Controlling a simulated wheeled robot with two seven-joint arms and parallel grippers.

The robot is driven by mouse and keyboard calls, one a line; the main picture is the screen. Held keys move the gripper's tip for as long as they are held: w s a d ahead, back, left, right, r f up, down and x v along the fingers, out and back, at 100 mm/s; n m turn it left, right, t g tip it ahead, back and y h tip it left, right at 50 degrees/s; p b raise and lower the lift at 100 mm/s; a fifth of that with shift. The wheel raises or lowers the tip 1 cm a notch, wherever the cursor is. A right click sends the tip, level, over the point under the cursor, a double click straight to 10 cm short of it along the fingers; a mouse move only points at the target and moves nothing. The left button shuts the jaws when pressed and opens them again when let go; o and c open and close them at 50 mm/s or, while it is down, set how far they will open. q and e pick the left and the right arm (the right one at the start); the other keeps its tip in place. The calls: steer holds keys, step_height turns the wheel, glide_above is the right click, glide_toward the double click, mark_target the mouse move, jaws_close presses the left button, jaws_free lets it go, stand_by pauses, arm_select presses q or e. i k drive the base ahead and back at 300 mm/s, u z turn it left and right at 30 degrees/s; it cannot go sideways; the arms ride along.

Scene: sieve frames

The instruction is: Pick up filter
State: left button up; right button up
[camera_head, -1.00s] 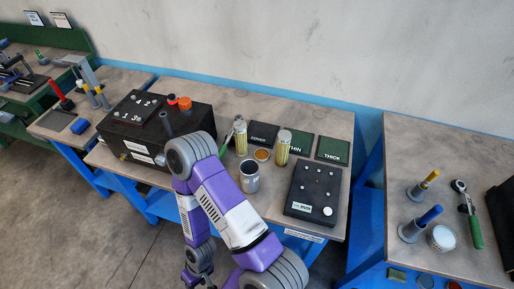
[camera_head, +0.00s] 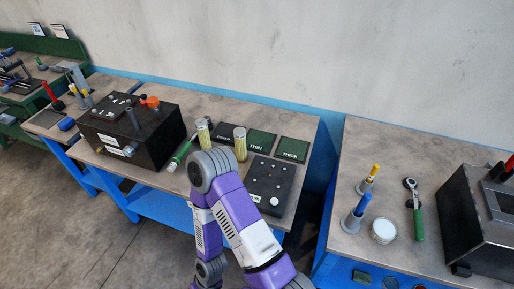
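Two pale-yellow cylinders with light caps, which look like filters, stand upright on the middle bench. The left cylinder (camera_head: 203,132) is beside a green-handled tool (camera_head: 180,155). The right cylinder (camera_head: 240,144) stands in front of the dark mats. Neither gripper shows clearly.
A black box (camera_head: 150,140) with an orange knob stands at left. A black panel (camera_head: 275,183) and mats marked THIN (camera_head: 261,141) and THICK (camera_head: 292,149) lie at right. The right bench holds a blue-handled piece (camera_head: 356,212), a white-topped round can (camera_head: 383,230) and a green-handled ratchet (camera_head: 417,215).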

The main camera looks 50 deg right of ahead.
mark_target(239, 133)
steer(key=z, duration=1.65)
